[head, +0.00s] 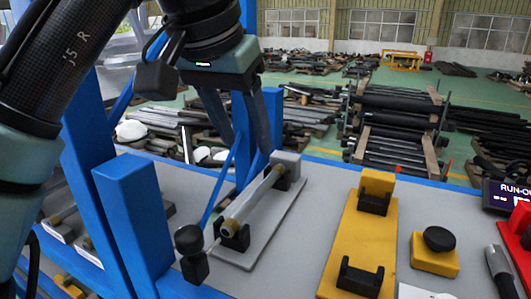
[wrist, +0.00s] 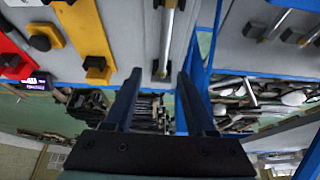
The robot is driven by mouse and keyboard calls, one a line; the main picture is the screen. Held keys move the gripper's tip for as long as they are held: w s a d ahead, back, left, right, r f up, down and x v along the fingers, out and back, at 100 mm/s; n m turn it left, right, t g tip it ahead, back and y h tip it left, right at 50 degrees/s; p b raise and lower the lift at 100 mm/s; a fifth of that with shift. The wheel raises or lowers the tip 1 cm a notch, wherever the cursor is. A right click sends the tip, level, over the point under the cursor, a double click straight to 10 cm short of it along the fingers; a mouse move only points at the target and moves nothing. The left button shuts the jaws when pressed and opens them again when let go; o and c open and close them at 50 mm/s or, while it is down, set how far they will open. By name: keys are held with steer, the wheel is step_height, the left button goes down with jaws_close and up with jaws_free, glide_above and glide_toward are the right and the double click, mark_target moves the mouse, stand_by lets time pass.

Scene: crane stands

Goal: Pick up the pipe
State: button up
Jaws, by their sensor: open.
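The pipe (head: 253,197) is a slim light-grey tube with brass-coloured ends. It lies across two supports on a grey stand (head: 275,222), its far end at a grey block and its near end on a black cradle. My gripper (head: 249,150) is open and empty, its fingers pointing down above the far end of the pipe. In the wrist view the pipe (wrist: 165,45) runs lengthwise at top centre, ahead of the space between the open fingertips (wrist: 159,72). The fingers appear apart from the pipe; the exact height is unclear.
A yellow stand (head: 359,245) with black cradles is empty to the right. Blue posts (head: 139,215) rise at the left, close to my arm. A black knob (head: 188,240) stands near the pipe's near end.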

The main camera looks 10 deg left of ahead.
steer(key=a, duration=0.1)
glide_toward(257, 191)
steer(key=x, duration=0.3)
steer(key=shift+s+f+p, duration=0.1)
steer(key=shift+s+p, duration=0.2)
steer(key=shift+p, duration=0.1)
steer(key=p+x, duration=0.1)
steer(key=x, duration=0.1)
steer(key=p+x, duration=0.1)
steer(key=x, duration=0.1)
steer(key=shift+w+d, duration=0.1)
steer(key=shift+w, duration=0.3)
steer(key=shift+w+f+p, duration=0.1)
steer(key=shift+f+p, duration=0.2)
steer(key=shift+f, duration=0.2)
jaws_close()
stand_by(0.4)
